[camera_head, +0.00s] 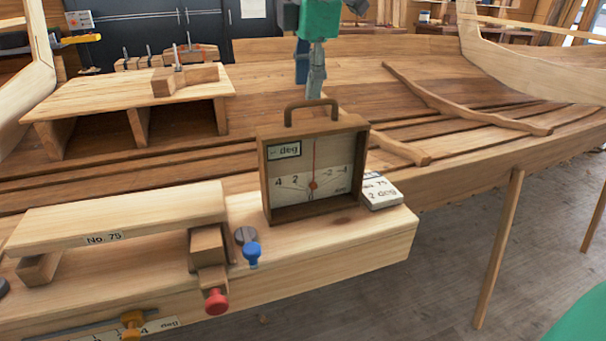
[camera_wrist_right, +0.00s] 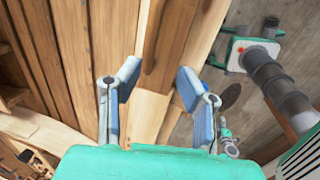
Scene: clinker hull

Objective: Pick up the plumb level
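The plumb level (camera_head: 283,208) is a brown wooden box with an arched handle (camera_head: 311,103) and a white dial marked in degrees. It stands upright on the pale plank (camera_head: 370,240) in the head view. My right gripper (camera_head: 312,88) points down, its fingertips appearing just above or behind the handle. The right wrist view shows its two blue fingers (camera_wrist_right: 157,85) spread apart, with nothing clearly held between them. Brown wood shows beyond the fingers there; I cannot tell whether it is the plumb level. My left gripper is not in view.
A small white block (camera_head: 380,192) marked "2 deg" lies right of the level. A blue knob (camera_head: 252,254), a red knob (camera_head: 216,302) and a raised board (camera_head: 120,218) marked "No. 75" are to its left. A wooden bench (camera_head: 130,95) stands behind left. Ribbed hull planking spreads behind.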

